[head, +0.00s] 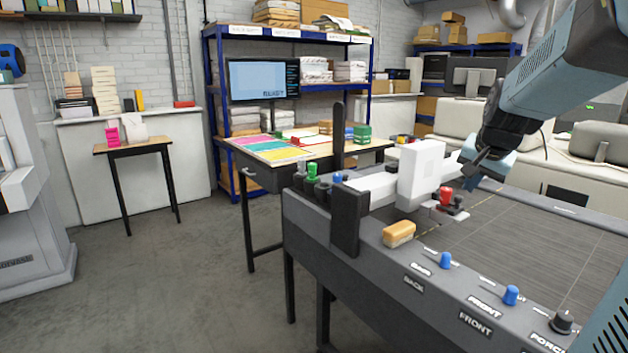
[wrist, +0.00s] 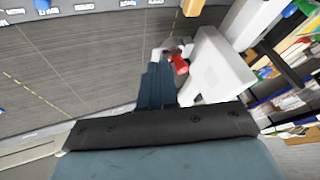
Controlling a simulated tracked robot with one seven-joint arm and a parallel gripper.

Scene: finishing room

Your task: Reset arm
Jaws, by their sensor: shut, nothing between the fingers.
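My gripper (head: 485,170) is at the right in the head view, at the end of my blue-grey arm, over the dark top of the bench. In the wrist view its dark blue fingers (wrist: 157,85) are together and hold nothing. The fingers point toward a white upright block (head: 421,174) on a white bar; the block also shows in the wrist view (wrist: 212,65). A red knob (head: 446,196) sits beside the block, just past my fingertips in the wrist view (wrist: 180,65). I cannot tell whether the fingers touch the block.
The dark bench top (head: 490,230) has a front rail with blue knobs (head: 511,295) and labels. A tan wooden block (head: 399,234) lies on the rail. A black post (head: 345,217) stands at the bench's left end. A table with coloured sheets (head: 280,153) is behind. Floor at left is clear.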

